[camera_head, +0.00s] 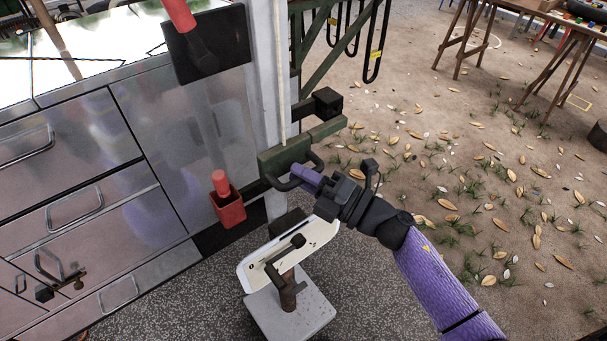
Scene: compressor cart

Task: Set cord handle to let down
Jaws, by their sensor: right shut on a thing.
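The cord handle (283,183) is a dark, curved bar low on the front of a green block (285,157). A pale cord (281,75) runs straight down a light post to this block. My right gripper (307,178) reaches in from the lower right and is shut on the cord handle; its fingers cover part of the bar. My left gripper is not in view.
A metal drawer cabinet (75,150) fills the left. A red holder (228,207) is close to the handle's left. Below stands a white panel with a dark lever (275,262) on a grey base. Sandy ground with leaves lies open at right; wooden trestles stand beyond.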

